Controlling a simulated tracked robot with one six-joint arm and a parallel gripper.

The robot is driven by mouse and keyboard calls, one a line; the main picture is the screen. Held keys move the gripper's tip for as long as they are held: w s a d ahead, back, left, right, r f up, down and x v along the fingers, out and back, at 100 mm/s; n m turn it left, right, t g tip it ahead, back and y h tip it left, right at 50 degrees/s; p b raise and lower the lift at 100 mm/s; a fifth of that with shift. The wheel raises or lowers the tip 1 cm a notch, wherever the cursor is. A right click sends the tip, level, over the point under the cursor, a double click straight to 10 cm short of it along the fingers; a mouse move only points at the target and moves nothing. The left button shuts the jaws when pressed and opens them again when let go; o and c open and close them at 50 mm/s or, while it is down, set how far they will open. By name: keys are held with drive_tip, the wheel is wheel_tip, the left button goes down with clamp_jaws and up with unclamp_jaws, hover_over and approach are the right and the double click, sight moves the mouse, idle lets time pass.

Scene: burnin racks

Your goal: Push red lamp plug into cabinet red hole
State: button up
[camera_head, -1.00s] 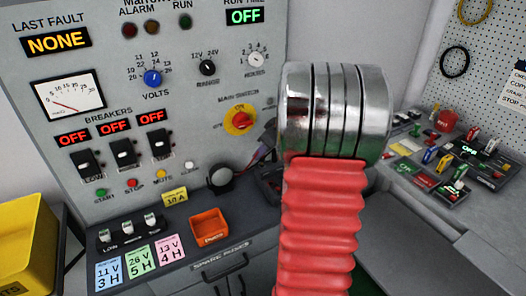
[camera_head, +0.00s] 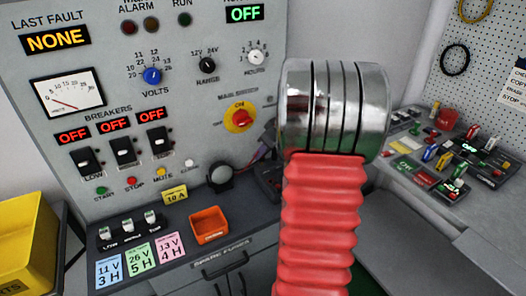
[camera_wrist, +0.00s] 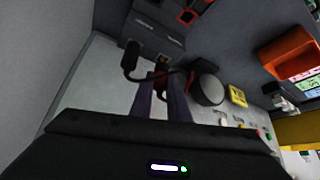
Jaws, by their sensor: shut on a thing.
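In the wrist view my gripper (camera_wrist: 162,80) has its two dark purple-grey fingers close together around a small dark and red plug (camera_wrist: 160,92). The fingers hide much of it. A thin dark and red cable runs beside it, near a black part (camera_wrist: 131,56) at its left. A square red-rimmed hole (camera_wrist: 187,16) shows at the top of the wrist view, apart from the plug. In the head view my own arm covers most of the gripper, and the plug and hole cannot be made out there.
The panel with breakers (camera_head: 122,150) and a red-yellow main switch (camera_head: 239,119) stands left of my arm. A round dark part (camera_wrist: 208,89) sits close beside the gripper. An orange bin (camera_head: 210,224) is on the ledge. A bench with several plugs (camera_head: 450,160) lies at right.

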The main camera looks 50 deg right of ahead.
drive_tip(key=shift+f, duration=0.65)
idle(0.9)
drive_tip(key=o, duration=0.9)
drive_tip(key=shift+o, duration=0.5)
drive_tip(key=o, duration=0.3)
drive_tip(key=shift+o, duration=0.2)
drive_tip(key=shift+r, duration=2.75)
